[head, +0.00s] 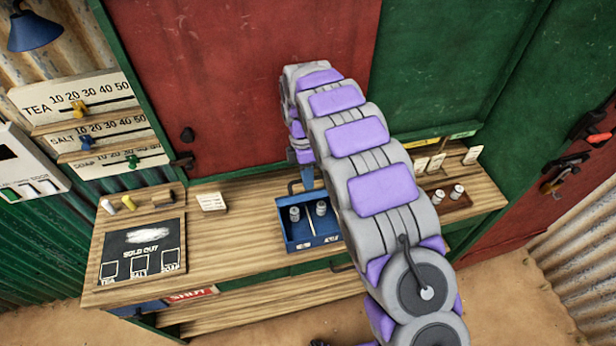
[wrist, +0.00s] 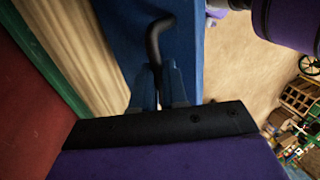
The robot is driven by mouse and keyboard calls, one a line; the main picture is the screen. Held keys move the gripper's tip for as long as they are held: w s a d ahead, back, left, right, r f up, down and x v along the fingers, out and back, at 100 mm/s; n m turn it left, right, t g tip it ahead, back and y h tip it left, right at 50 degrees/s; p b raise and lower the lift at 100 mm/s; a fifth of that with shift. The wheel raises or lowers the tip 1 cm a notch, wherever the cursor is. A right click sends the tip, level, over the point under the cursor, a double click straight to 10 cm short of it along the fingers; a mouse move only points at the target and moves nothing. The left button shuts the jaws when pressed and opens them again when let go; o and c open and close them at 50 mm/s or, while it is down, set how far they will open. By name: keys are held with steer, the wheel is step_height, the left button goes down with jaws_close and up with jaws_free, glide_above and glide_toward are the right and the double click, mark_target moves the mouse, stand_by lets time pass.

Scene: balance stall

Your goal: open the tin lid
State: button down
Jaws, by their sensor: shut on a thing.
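The blue tin (head: 321,240) stands on the wooden counter near its middle, with grey cylinders showing in it. My gripper (head: 307,184) is above the tin's back side, partly hidden by my arm. In the wrist view my gripper (wrist: 160,98) is shut on a dark, bent handle (wrist: 156,48). A blue surface (wrist: 185,40) lies behind the handle. It looks like part of the tin, but I cannot tell lid from body there. How far the lid is raised is hidden.
A sold-out board (head: 143,251) lies on the counter (head: 240,240) at left, near a small card (head: 211,201). A brown tray (head: 447,205) with light cylinders is at right. A red door panel (head: 235,80) rises behind. The counter left of the tin is mostly clear.

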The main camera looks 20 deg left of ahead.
steer(key=shift+d+f, duration=0.15)
steer(key=c, duration=1.2)
jaws_free()
steer(key=shift+w, duration=0.3)
steer(key=shift+o, duration=0.2)
steer(key=shift+d+r, duration=0.1)
steer(key=shift+r, duration=0.1)
steer(key=r, duration=0.1)
steer(key=s+r, duration=0.1)
steer(key=r, duration=0.1)
steer(key=shift+d+p, duration=0.1)
steer(key=shift+p, duration=0.2)
steer(key=s+d+r, duration=0.1)
steer(key=s+d, duration=0.6)
steer(key=s, duration=0.5)
steer(key=shift+s+d+r+p, duration=0.25)
steer(key=shift+s+d+p, duration=0.05)
steer(key=shift+s+d, duration=0.1)
